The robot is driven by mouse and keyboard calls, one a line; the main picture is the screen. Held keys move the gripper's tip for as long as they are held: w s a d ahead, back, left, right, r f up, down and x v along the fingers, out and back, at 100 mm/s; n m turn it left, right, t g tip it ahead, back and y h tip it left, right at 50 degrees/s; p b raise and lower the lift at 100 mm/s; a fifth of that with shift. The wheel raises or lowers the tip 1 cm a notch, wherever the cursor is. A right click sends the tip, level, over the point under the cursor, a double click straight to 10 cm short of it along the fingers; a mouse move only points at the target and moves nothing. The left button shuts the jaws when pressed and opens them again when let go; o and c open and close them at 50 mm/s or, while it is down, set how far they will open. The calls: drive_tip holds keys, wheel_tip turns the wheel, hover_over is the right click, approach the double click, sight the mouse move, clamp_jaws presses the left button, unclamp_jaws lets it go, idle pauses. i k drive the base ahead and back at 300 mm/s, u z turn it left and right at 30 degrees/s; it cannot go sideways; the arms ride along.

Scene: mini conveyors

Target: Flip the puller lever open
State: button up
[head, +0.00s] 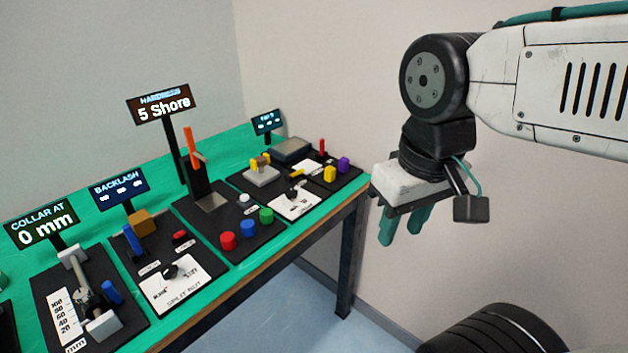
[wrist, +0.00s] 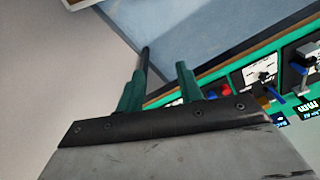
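My gripper (head: 403,226) hangs in the air right of the bench, green fingers pointing down, apart and empty. The fingers also show in the wrist view (wrist: 163,70). No label naming the puller is readable, so I cannot tell for certain which lever is the puller's. The far station (head: 340,184) has a grey block with yellow pieces (head: 261,168), a white card with a dark and yellow handle (head: 296,174) and a small red upright (head: 322,146). Other levers are an orange one (head: 194,145) at the hardness station and a blue one (head: 133,241) at the backlash station. My gripper touches none.
The green bench (head: 228,268) runs along the wall with several black stations. Upright display signs, such as the hardness sign (head: 160,103), stand behind them. Red, blue and green knobs (head: 247,225) sit near the front. The air between bench and gripper is clear.

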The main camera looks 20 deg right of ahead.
sight(302, 170)
drive_tip(key=u, duration=0.5)
drive_tip(key=k, duration=0.65)
drive_tip(key=u, duration=0.3)
drive_tip(key=i, duration=1.1)
drive_tip(key=z, duration=0.65)
